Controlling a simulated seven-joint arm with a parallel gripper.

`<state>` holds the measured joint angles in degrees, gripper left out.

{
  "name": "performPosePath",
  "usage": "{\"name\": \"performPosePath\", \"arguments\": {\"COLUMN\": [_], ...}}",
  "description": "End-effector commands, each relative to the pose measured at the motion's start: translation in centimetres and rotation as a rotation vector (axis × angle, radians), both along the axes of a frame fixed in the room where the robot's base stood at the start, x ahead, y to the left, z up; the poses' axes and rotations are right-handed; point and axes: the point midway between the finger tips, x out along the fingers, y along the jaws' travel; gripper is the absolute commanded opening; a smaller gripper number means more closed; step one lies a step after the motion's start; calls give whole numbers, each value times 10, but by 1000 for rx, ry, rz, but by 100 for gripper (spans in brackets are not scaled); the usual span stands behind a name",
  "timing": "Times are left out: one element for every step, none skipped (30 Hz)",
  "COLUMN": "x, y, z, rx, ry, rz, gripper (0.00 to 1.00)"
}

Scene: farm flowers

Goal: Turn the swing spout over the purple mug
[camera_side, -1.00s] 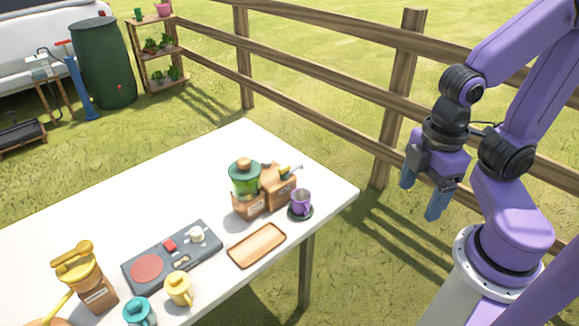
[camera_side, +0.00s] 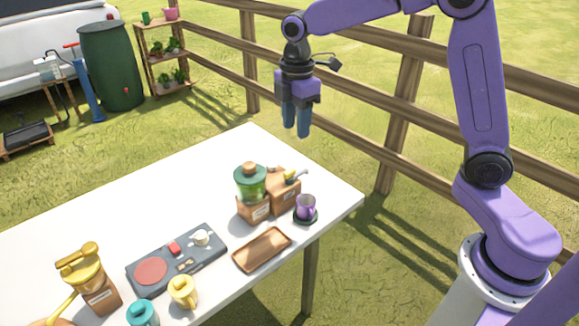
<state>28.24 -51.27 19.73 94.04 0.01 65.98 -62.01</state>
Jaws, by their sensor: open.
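The purple mug (camera_side: 305,207) stands upright on a dark round coaster (camera_side: 304,219) near the right corner of the table. Just left of it is a wooden box (camera_side: 283,196) with a yellow piece and a small grey spout (camera_side: 296,175) on top. The spout's tip points up and right; whether it lies over the mug is hard to tell. My gripper (camera_side: 296,132) hangs fingers down, open and empty, well above and apart from the box and the mug.
A green-topped grinder (camera_side: 251,190) stands against the box's left side. A wooden tray (camera_side: 262,250), a dark hob panel (camera_side: 177,260), a yellow mug (camera_side: 183,291), a teal mug (camera_side: 142,313) and a brown-yellow grinder (camera_side: 92,280) are on the white table (camera_side: 150,205). Its back half is clear.

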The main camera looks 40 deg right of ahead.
Motion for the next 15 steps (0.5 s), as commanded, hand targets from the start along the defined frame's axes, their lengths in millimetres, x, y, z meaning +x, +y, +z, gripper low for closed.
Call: {"name": "performPosePath", "arguments": {"x": [17,25,34,40,45,51,54,57,59,61,61,62,62,62,62], "y": [-7,-11,-17,-20,-23,-27,-30,-32,-34,-35,-36,-36,-36,-36,-36], "z": [-3,-3,-5,-5,-6,-6,-7,-7,-8,-8,-9,-11,-13,-15,-20], "rx": [-1,-1,-2,-2,-2,-2,-2,-2,-2,-2,-2,-3,-3,-3,-3], "ry": [2,3,4,3,4,4,4,4,5,5,5,5,6,6,8], "rz": [13,25,38,47,56,66,71,76,81,83,86,88,89,89,88], "gripper": [43,43,43,43,43,43,43,43,43,43,43,43,43,43,43]}}
